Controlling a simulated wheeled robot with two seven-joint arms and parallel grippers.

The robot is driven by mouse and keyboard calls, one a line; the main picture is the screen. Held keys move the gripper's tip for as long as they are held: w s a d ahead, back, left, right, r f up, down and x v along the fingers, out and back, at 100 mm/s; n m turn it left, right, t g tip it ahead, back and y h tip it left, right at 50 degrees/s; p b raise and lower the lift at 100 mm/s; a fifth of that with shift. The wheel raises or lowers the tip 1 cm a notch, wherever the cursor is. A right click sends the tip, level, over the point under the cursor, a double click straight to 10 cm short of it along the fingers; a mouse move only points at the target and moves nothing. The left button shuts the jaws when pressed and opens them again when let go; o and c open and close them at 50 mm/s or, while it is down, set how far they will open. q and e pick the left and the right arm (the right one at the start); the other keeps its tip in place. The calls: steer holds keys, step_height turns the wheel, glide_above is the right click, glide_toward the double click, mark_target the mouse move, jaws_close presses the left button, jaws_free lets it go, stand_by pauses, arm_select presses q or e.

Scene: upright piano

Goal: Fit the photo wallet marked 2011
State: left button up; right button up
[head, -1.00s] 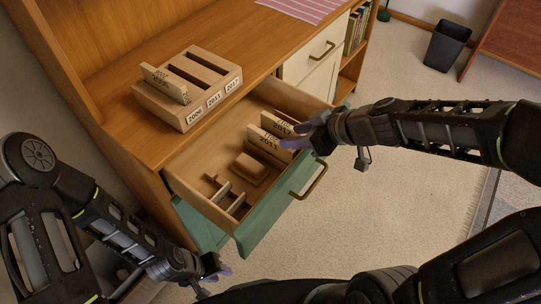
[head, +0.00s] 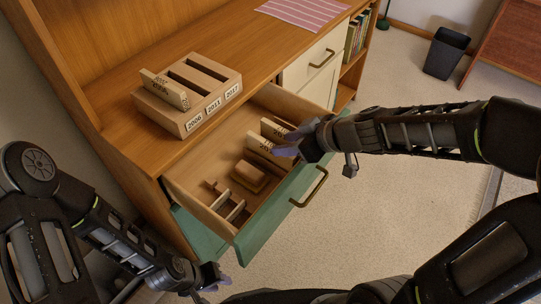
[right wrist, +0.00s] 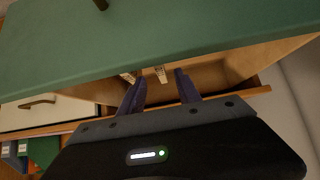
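A wooden holder (head: 217,78) stands on the cabinet top with slots labelled 2006, 2011 and 2017. A wallet (head: 166,89) stands in the 2006 slot; the other two slots are empty. Two pale upright wallets stand in the open drawer: a nearer one (head: 262,147) and a farther one (head: 274,130). Their year marks are too small to read surely. My right gripper (head: 290,143) is at the wallets' right ends. In the right wrist view its fingers (right wrist: 158,82) are open, with one wallet end (right wrist: 160,74) showing between them. My left gripper (head: 220,277) is low, outside the drawer.
The drawer (head: 210,152) also holds a brown block (head: 249,176) and small dividers (head: 229,206) at its near-left end. Its green front (head: 258,227) has a brass handle (head: 311,187). A striped cloth (head: 303,11) lies on the cabinet top.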

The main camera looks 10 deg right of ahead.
mark_target(272, 145)
steer(key=b+x, duration=0.1)
steer(key=x, duration=0.3)
steer(key=shift+w+a+f, duration=0.1)
steer(key=shift+w+f, duration=0.1)
steer(key=shift+w, duration=0.1)
steer(key=shift+c, duration=0.4)
jaws_close()
stand_by(1.1)
